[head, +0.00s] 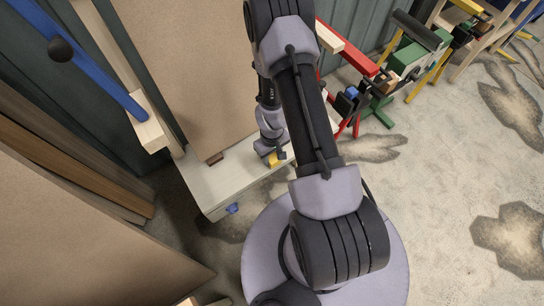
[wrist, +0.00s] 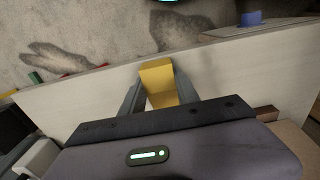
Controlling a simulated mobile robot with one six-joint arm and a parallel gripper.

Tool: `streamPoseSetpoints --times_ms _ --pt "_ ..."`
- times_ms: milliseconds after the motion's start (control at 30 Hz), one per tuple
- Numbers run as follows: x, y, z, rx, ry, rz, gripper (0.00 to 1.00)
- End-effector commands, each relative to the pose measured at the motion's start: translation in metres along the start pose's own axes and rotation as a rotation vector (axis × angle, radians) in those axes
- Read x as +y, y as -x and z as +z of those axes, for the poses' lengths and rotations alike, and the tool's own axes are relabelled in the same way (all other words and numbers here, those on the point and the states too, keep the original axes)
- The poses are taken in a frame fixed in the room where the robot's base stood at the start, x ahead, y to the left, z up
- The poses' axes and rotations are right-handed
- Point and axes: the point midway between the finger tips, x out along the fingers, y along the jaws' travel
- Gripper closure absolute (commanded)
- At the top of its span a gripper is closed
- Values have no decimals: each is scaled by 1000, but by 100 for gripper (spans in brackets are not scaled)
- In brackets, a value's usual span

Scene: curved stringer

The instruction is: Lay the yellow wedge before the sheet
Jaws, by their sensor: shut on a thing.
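The yellow wedge (head: 277,160) is held in my gripper (head: 271,154), low over the pale ledge (head: 215,190). In the wrist view the yellow wedge (wrist: 158,82) sits between the two fingers of my gripper (wrist: 155,92), which are shut on it. Whether the wedge touches the ledge I cannot tell. The sheet (head: 190,75) is a large tan board standing on the ledge, left of my gripper. In the wrist view a corner of the sheet (wrist: 302,138) shows at lower right. My arm hides part of the ledge and the sheet's right side.
A brown block (head: 214,158) lies at the sheet's foot; it also shows in the wrist view (wrist: 267,113). A blue piece (head: 232,208) is at the ledge's front edge. Colored clamps (head: 380,85) stand at right. Another tan board (head: 70,230) leans at lower left.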

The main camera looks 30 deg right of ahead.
Motion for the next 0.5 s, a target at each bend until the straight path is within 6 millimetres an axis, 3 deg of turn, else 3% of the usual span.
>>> streamPoseSetpoints --times_ms 100,133,233,500 --pt "0 -4 0 0 0 0 100" --pt "0 -4 0 0 0 0 61" --pt "0 -3 0 0 0 0 41" --pt "0 -3 0 0 0 0 41"
